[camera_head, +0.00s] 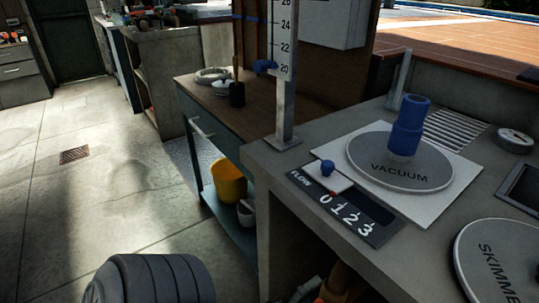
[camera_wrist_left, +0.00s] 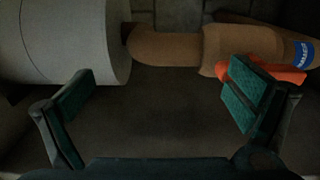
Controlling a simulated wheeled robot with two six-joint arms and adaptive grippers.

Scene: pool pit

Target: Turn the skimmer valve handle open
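In the left wrist view an orange handle (camera_wrist_left: 288,75) lies against a brown pipe (camera_wrist_left: 175,48) at the upper right. I take it to be the valve handle; no skimmer label shows on it. My left gripper (camera_wrist_left: 160,95) is open, its two green-padded fingers wide apart with nothing between them. The right finger partly covers the handle, and I cannot tell whether they touch. In the head view a bit of orange shows at the bottom edge below the counter, and a round lid marked SKIMMER (camera_head: 495,262) sits at the lower right. My right gripper is not in view.
A large grey cylinder (camera_wrist_left: 65,40) stands left of the pipe in the wrist view. In the head view the grey counter (camera_head: 275,165) carries a VACUUM lid (camera_head: 385,173) with a blue fitting (camera_head: 408,125) and a flow slider panel (camera_head: 345,210). The floor at left is clear.

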